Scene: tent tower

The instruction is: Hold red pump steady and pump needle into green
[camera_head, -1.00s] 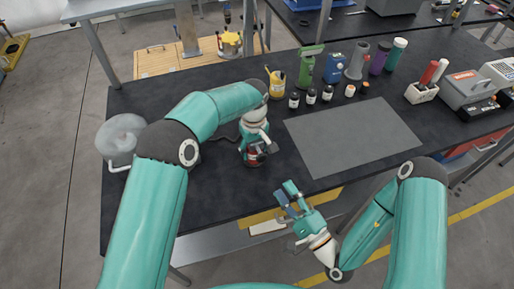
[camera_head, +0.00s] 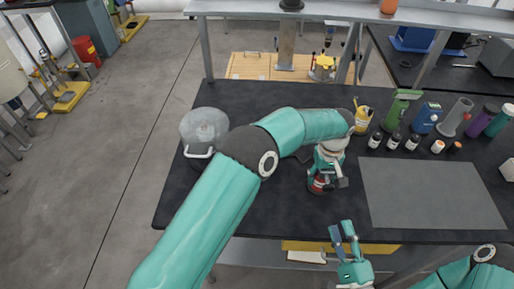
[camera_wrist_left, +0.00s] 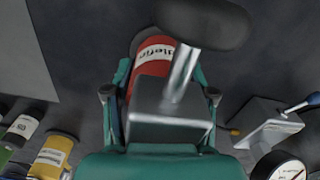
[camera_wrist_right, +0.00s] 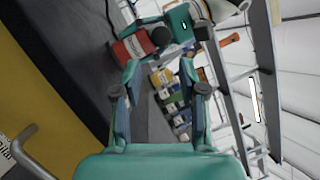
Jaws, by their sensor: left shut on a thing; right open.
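The red pump (camera_head: 318,185) stands on the dark bench, with a pale label and a metal block and dark knob on top. In the left wrist view the pump (camera_wrist_left: 153,58) sits between the fingers. My left gripper (camera_head: 328,170) is shut on it. The pump (camera_wrist_right: 132,47) also shows in the right wrist view. My right gripper (camera_head: 342,232) is open and empty, in front of the bench's near edge; it also shows in its wrist view (camera_wrist_right: 160,100). A green container (camera_head: 397,112) stands at the back right. I cannot make out a needle.
A grey mat (camera_head: 430,193) lies right of the pump. Several small bottles (camera_head: 393,141) and a yellow cup (camera_head: 362,121) stand behind it. A clear round vessel (camera_head: 204,127) stands at the bench's left. A pressure gauge (camera_wrist_left: 290,170) shows at the left wrist view's lower right.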

